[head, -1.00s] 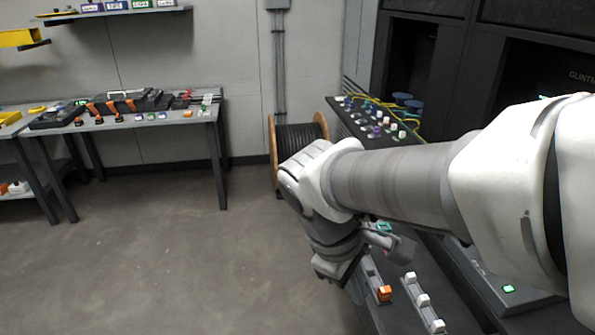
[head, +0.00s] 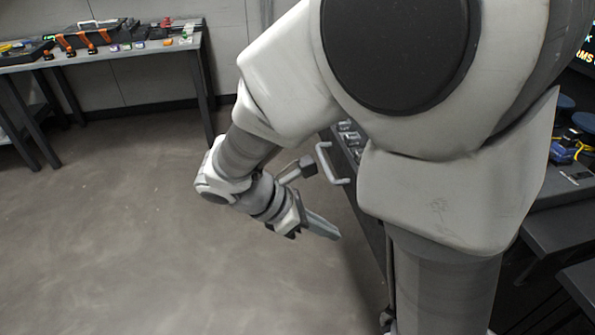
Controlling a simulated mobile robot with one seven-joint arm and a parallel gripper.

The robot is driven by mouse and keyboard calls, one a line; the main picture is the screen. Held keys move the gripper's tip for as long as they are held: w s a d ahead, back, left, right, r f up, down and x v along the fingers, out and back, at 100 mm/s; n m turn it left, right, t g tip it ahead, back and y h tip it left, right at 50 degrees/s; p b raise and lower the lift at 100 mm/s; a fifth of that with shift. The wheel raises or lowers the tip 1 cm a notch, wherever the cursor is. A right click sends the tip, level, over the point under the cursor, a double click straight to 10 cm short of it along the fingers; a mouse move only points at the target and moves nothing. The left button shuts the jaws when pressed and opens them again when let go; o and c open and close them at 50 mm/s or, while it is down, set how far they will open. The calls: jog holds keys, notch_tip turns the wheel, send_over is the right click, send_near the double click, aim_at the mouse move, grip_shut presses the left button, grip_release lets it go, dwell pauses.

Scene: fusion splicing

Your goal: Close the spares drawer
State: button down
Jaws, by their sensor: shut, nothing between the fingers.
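A pale grey bar handle (head: 326,163) stands out from the left side of the dark bench at the middle of the head view. I take it for the spares drawer's handle. The drawer itself is mostly hidden behind my arm, so I cannot tell how far it is open. My gripper (head: 322,226) is below the handle, apart from it in the picture, with its fingers pointing right and down. The fingers are together and hold nothing.
A workbench (head: 125,53) with tools and orange items stands at the back left. Small parts (head: 347,128) show behind my arm near the handle. Blue connectors and yellow cables (head: 565,150) lie at the right. The floor (head: 130,230) at left is clear.

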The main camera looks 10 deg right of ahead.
jog(key=d+f+b, duration=0.2)
jog(key=d+f, duration=0.1)
jog(key=d, duration=0.4)
jog(key=shift+w, duration=0.15)
jog(key=shift+d+f, duration=0.1)
jog(key=shift+d, duration=0.2)
